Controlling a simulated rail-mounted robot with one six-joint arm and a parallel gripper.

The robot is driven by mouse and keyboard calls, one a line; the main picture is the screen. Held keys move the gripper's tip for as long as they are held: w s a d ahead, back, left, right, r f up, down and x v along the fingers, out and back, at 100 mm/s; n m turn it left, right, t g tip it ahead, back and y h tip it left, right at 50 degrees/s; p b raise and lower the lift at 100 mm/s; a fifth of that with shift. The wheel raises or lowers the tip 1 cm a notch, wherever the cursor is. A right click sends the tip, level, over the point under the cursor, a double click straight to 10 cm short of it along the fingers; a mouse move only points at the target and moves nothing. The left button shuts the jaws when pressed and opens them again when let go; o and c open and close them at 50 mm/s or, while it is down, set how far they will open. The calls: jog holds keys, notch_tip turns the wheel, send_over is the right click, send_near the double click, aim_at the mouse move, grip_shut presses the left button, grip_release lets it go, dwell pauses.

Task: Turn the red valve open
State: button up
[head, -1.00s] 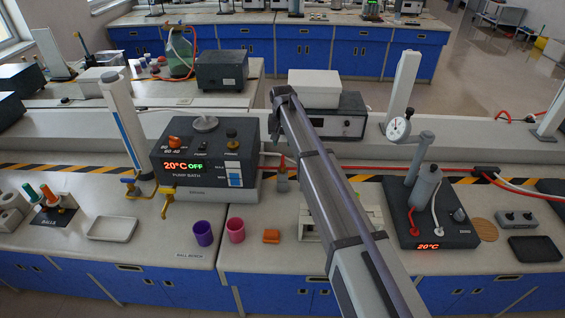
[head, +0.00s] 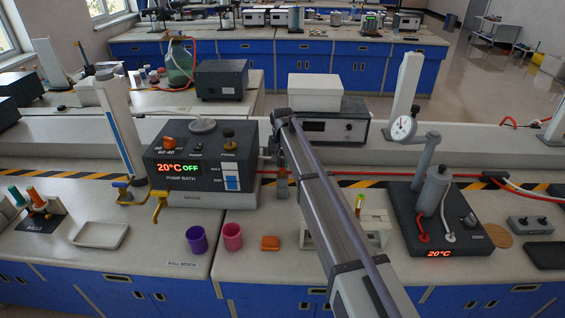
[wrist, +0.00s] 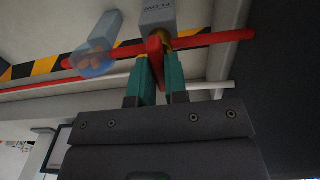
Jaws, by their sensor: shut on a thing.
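The red valve handle (wrist: 155,50) shows in the wrist view, upright between the two teal fingers of my gripper (wrist: 160,72). The fingers are shut on it. Behind it is a brass-coloured fitting (wrist: 165,40) on the red pipe (wrist: 215,38), below a grey labelled block (wrist: 157,15). How far the valve is turned cannot be told. In the head view the red line (head: 345,171) runs along the back of the bench, and my arm hides much of the valve area.
The pump bath (head: 200,170) reads 20°C OFF, left of my arm.

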grip_shut()
jog(key=shift+n, duration=0.4)
jog(key=n, duration=0.2)
jog(key=shift+n, duration=0.4)
jog(key=n, duration=0.9)
jog(key=shift+n, duration=0.4)
jog(key=n, duration=0.4)
jog(key=shift+n, duration=0.4)
